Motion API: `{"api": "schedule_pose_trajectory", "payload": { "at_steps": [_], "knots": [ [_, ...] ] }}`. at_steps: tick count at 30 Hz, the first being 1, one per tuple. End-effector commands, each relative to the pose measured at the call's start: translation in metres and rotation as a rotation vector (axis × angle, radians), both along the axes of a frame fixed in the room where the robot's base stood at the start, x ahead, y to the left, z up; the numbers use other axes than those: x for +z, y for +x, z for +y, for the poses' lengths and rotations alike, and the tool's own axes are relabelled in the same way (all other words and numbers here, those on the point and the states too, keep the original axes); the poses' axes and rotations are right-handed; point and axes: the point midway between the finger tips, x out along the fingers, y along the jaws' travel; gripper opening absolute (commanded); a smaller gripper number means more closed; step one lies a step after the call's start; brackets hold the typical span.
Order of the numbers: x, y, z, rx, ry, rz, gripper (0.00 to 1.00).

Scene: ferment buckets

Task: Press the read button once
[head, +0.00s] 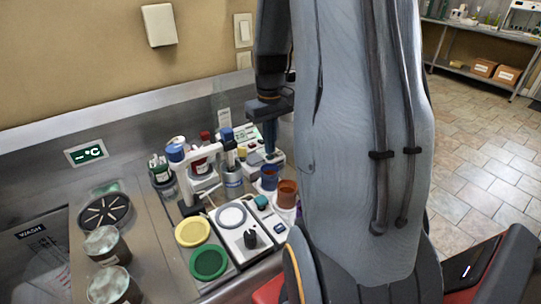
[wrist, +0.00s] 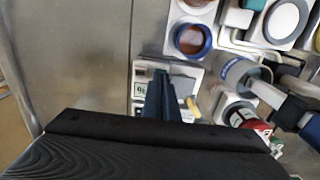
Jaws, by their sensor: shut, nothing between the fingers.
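My gripper (head: 269,150) points down over the back right of the bench, its dark blue fingers together and empty. Below and beside it is a small white instrument (head: 246,136) with a greenish panel. In the wrist view the shut fingers (wrist: 160,100) hang over this white instrument (wrist: 180,69), covering its middle. I cannot read a label for the read button, and cannot tell whether the fingertips touch the instrument.
A blue cup (head: 269,180) and a brown cup (head: 288,189) stand close in front of the fingers. In the wrist view, bare steel (wrist: 85,60) lies left of the instrument.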

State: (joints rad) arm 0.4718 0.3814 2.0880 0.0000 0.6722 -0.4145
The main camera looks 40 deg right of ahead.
Motion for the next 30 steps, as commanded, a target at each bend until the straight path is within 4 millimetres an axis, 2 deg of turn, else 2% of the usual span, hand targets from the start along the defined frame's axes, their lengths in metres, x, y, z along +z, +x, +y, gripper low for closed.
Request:
{"api": "schedule_pose_trajectory", "payload": {
  "at_steps": [30],
  "knots": [
    [-0.017,0.0,0.0,0.0,0.0,0.0,0.0]
  ]
}}
